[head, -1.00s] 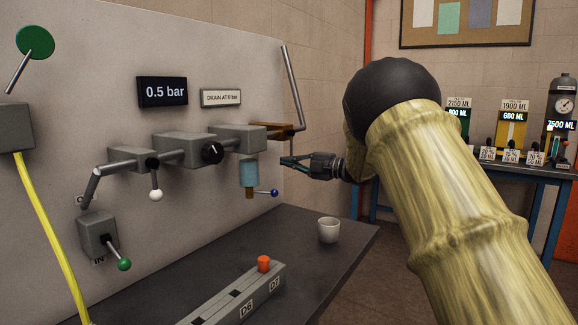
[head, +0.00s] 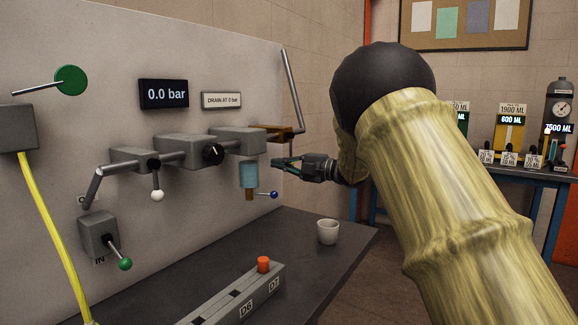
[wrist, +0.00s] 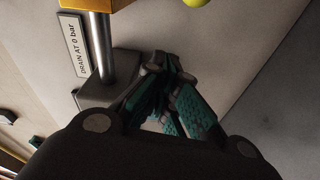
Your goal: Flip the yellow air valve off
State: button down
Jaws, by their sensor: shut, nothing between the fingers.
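A yellow-brass valve block (head: 278,132) sits on the pipe at the right end of the wall assembly, below a tall grey pipe. Part of a yellow block also shows at the top of the wrist view (wrist: 108,4). Beside it, a yellow-green ball knob (wrist: 195,3) is cut off by the top edge; I cannot make out this knob in the head view. My gripper (head: 274,164) is shut and empty, just below and right of the brass block, apart from it. The wrist view shows its teal-padded fingers (wrist: 175,95) close together.
A display (head: 164,93) reads 0.0 bar, beside a "DRAIN AT 0 bar" sign (head: 221,100). A blue filter bowl (head: 248,176) with a blue-tipped lever (head: 273,194) hangs near my gripper. A white cup (head: 328,232) stands on the dark bench.

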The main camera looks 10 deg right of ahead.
jog(key=v, duration=0.9)
jog(key=shift+d, duration=0.35)
jog(key=shift+w+d+f, duration=0.1)
jog(key=shift+f, duration=0.2)
